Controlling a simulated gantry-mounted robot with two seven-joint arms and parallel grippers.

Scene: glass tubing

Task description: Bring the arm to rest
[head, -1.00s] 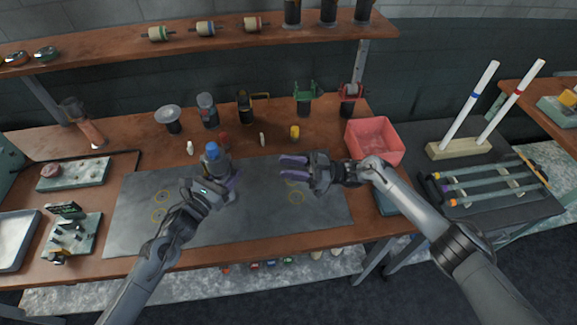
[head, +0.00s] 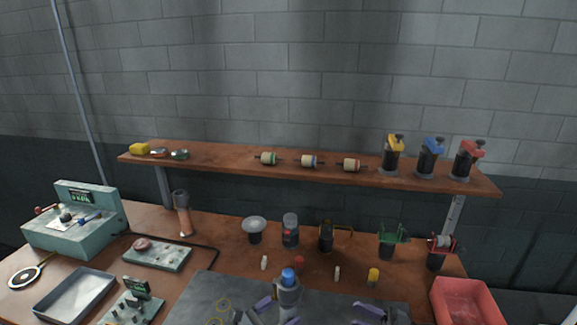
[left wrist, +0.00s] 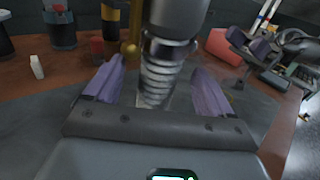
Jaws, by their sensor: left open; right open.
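My left gripper (head: 277,312) is at the bottom edge of the head view, its purple fingers apart beside the blue-topped grey torch-like device (head: 288,284) on the mat. In the left wrist view the open fingers (left wrist: 158,78) stand on either side of its ribbed metal stem (left wrist: 157,82); I cannot tell whether they touch it. My right gripper (head: 370,313) is open and looks empty at the bottom edge, further right; it also shows at the upper right of the left wrist view (left wrist: 258,48). Most of both arms is out of the head view.
The dark mat (head: 205,291) lies beneath the grippers. A red bin (head: 465,301) is at right, a metal tray (head: 75,295) at left. A shelf (head: 225,163) runs above.

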